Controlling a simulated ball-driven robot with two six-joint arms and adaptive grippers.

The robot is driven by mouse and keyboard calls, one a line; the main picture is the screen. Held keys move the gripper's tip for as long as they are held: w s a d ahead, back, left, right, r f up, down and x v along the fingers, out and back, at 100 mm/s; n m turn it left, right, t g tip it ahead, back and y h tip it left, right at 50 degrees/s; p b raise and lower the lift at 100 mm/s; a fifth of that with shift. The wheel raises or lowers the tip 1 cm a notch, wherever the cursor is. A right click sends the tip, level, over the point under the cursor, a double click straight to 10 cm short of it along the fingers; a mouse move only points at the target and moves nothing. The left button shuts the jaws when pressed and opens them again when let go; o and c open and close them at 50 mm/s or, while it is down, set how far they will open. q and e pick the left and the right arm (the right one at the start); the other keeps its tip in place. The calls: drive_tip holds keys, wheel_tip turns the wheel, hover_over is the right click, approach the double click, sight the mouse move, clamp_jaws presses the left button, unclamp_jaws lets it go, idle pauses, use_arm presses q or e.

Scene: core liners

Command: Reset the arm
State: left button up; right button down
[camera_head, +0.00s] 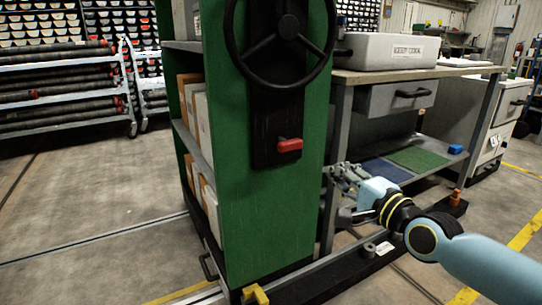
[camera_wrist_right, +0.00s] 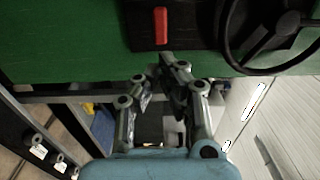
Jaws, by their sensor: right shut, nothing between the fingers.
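My right arm comes in from the right in the head view. Its right gripper (camera_head: 338,172) is in front of the workbench's lower part, just right of the green shelf end panel (camera_head: 268,200). In the wrist view the right gripper (camera_wrist_right: 155,72) has its fingers pointing toward the green panel, with nothing held between them. The fingers look shut. A red handle (camera_head: 289,145) sits on a black plate below a black handwheel (camera_head: 279,40); the red handle also shows in the wrist view (camera_wrist_right: 161,26). The gripper appears apart from both. My left gripper is not in view.
The workbench (camera_head: 424,71) carries a white cooler (camera_head: 391,51) and has a grey drawer (camera_head: 398,96). A blue item (camera_head: 455,149) lies on its lower shelf. A floor rail (camera_head: 330,274) runs along the base. Pipe racks (camera_head: 60,86) stand at back left; the floor there is open.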

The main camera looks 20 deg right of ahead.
drive_tip(key=s+a+f+n+g, duration=0.1)
drive_tip(key=s+f+g, duration=0.1)
drive_tip(key=s+f, duration=0.45)
drive_tip(key=s+f+n+g+h, duration=0.1)
drive_tip(key=s+f+g, duration=0.2)
drive_tip(key=f, duration=0.7)
drive_tip(key=s+a+f+n+g, duration=0.1)
drive_tip(key=s+f+g, duration=0.1)
drive_tip(key=s+f, duration=0.5)
drive_tip(key=s+a+f+n+g, duration=0.2)
drive_tip(key=s+f+n+g, duration=0.35)
drive_tip(key=s+f, duration=0.8)
drive_tip(key=s+f+n+g+h, duration=0.1)
drive_tip(key=s+f+n+g, duration=0.2)
drive_tip(key=s+n, duration=0.35)
drive_tip(key=s+f+n+g, duration=0.2)
drive_tip(key=s+f+n, duration=0.1)
drive_tip(key=s, duration=0.6)
use_arm(q)
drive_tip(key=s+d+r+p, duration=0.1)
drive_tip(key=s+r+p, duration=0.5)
drive_tip(key=p, duration=0.6)
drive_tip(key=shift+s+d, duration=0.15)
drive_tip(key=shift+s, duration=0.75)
use_arm(e)
drive_tip(key=s+r, duration=0.5)
drive_tip(key=s, duration=0.2)
drive_tip(key=shift+a+r, duration=0.4)
